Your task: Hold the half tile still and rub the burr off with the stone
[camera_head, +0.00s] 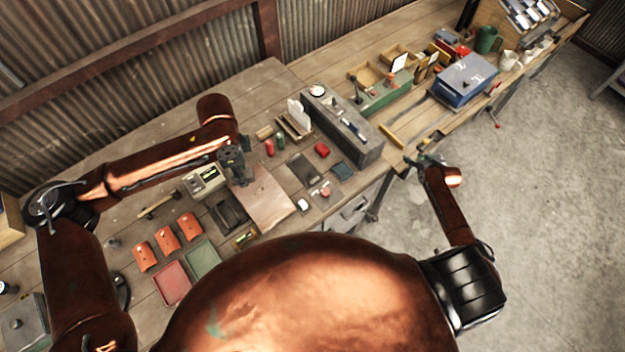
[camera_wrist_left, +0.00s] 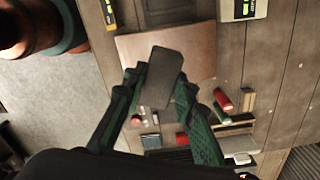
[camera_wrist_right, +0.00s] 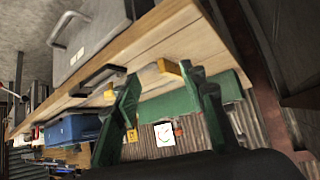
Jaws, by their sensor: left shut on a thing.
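My left gripper (camera_head: 236,168) is over the pinkish-brown board (camera_head: 268,206) on the bench. In the left wrist view its fingers (camera_wrist_left: 165,100) are shut on a dark grey rectangular slab (camera_wrist_left: 163,72), which stands out past the fingertips over the board. I cannot tell whether this slab is the half tile or the stone, and no burr can be made out. A dark grey flat piece (camera_head: 303,168) lies right of the board. My right gripper (camera_head: 430,161) is beyond the bench's front edge. In the right wrist view its fingers (camera_wrist_right: 160,85) are apart with nothing between them.
A dark shallow tray (camera_head: 228,212) lies left of the board. A long grey box (camera_head: 345,125) stands to the right. Orange pouches (camera_head: 167,240) and red and green trays (camera_head: 171,282) lie at left. Open floor lies right of the bench.

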